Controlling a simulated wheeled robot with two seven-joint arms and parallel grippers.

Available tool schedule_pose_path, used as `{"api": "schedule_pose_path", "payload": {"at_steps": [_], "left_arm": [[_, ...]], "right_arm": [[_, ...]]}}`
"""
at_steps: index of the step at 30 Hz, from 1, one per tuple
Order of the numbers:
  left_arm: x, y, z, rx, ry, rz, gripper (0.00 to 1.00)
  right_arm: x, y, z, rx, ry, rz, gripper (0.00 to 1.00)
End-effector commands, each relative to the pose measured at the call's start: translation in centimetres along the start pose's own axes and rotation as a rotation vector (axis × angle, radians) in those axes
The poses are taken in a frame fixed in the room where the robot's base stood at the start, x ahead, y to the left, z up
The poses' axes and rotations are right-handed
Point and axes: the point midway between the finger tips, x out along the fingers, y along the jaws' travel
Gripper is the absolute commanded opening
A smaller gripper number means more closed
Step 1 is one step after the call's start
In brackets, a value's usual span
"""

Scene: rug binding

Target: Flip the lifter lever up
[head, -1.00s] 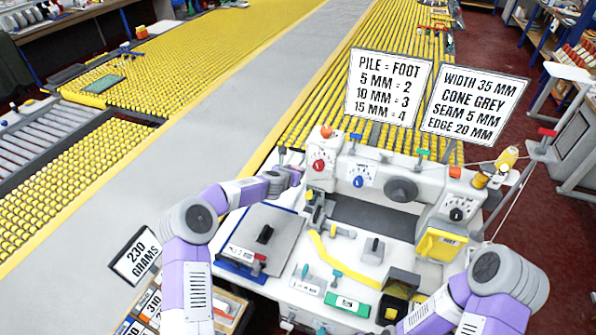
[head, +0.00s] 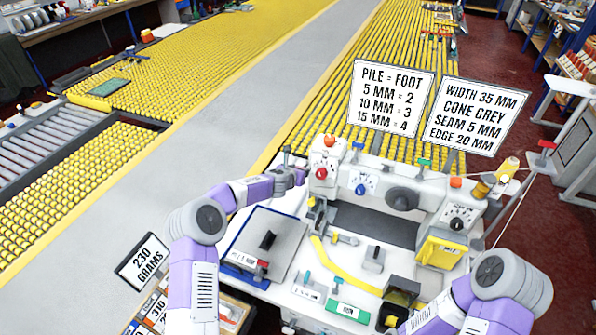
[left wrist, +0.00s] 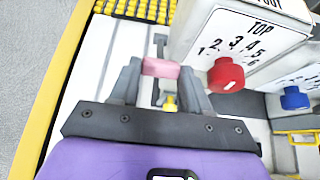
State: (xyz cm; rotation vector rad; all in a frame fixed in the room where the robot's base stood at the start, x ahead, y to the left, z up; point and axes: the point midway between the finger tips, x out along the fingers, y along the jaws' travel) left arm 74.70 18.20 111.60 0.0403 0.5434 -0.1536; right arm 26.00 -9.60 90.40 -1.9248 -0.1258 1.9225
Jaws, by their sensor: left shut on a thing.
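The white binding machine (head: 375,178) stands on the white worktable at the centre right. My left gripper (head: 298,172) is at the machine's left end, beside the red dial (head: 321,173). In the left wrist view my left gripper (left wrist: 162,72) is shut on a pink grip (left wrist: 160,68), which I take for the lifter lever's handle. The rest of the lever is mostly hidden by the fingers. The red dial (left wrist: 226,74) and its numbered white face sit just right of the fingers. My right arm comes in at the lower right; its gripper is out of view.
A clamp plate with a black handle (head: 267,240), a yellow strip (head: 340,275), small levers and a yellow-black box (head: 398,298) crowd the table front. Two signs (head: 392,97) (head: 472,118) stand behind the machine. A grey belt (head: 190,100) runs along the left.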

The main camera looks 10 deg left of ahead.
Motion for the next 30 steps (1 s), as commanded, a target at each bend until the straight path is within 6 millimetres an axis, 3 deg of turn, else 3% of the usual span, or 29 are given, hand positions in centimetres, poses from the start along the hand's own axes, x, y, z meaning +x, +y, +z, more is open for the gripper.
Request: {"api": "schedule_pose_path", "payload": {"at_steps": [1,2,3,8,20,30], "left_arm": [[-0.4,-0.1,1.9,0.003,-0.03,0.001,0.0],[-0.4,-0.1,1.9,0.003,-0.03,0.001,0.0],[-0.4,-0.1,1.9,0.003,-0.03,0.001,0.5],[-0.3,-0.1,1.5,0.002,-0.024,0.001,0.72],[-0.8,0.2,0.9,-0.001,-0.017,0.003,0.72],[-5.2,0.1,0.9,0.002,-0.02,0.003,0.72]], "right_arm": [[-0.1,0.0,0.0,0.0,0.0,0.0,0.68],[-0.1,0.0,0.0,0.0,0.0,0.0,0.68],[-0.1,0.0,0.0,0.0,0.0,0.0,0.68],[-0.1,0.0,0.0,0.0,0.0,0.0,0.68],[0.4,0.1,0.0,0.0,0.0,0.0,0.68],[2.2,0.8,-0.1,0.0,0.0,0.0,0.68]]}}
